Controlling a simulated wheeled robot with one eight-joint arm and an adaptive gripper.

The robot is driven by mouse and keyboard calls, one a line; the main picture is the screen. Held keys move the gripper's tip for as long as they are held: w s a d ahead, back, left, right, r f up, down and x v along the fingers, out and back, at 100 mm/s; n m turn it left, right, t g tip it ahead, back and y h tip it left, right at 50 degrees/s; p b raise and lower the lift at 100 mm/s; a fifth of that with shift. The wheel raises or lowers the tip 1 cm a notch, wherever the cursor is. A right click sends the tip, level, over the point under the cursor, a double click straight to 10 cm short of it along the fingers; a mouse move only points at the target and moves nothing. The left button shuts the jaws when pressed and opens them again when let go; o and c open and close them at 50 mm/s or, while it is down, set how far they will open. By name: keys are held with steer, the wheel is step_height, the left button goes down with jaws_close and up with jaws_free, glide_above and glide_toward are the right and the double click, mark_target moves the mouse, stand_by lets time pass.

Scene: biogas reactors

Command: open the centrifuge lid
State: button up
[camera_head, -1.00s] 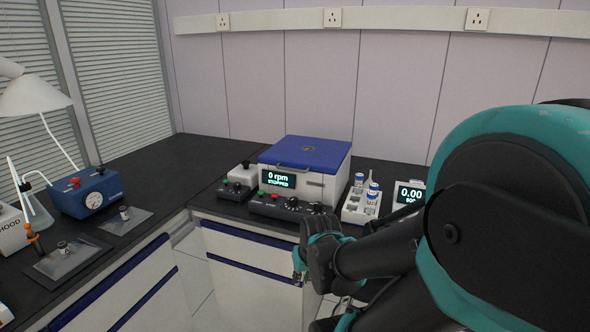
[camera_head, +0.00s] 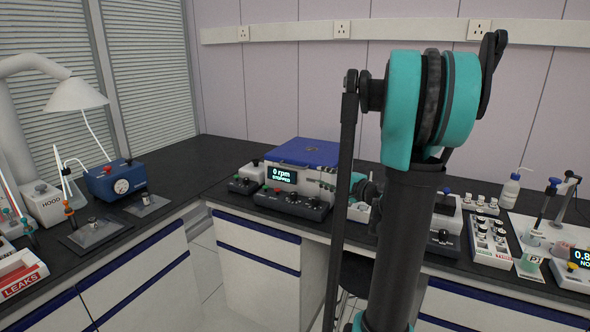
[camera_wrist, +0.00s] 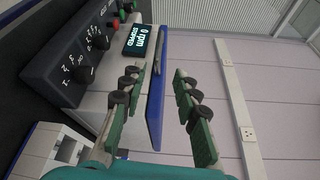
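The centrifuge (camera_head: 290,180) is a white box on the dark bench with a blue lid (camera_head: 312,152), which lies shut and flat on top. Its display (camera_head: 281,175) reads 0 rpm, STOPPED. In the wrist view, which is turned sideways, the lid (camera_wrist: 156,95) is seen edge-on with its handle (camera_wrist: 160,48) at the front. My gripper (camera_wrist: 157,78) is open, with one finger on each side of the lid's edge. I see no clear contact. In the head view my gripper is mostly hidden behind my arm, at the centrifuge's right side.
A vial rack (camera_wrist: 55,150) is close by in the wrist view. Vials, a bottle (camera_head: 510,190) and instruments fill the bench's right.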

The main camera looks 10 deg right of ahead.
mark_target(294, 167)
steer(key=x, duration=1.7)
steer(key=shift+a, duration=0.1)
steer(key=shift+c, duration=0.5)
jaws_close()
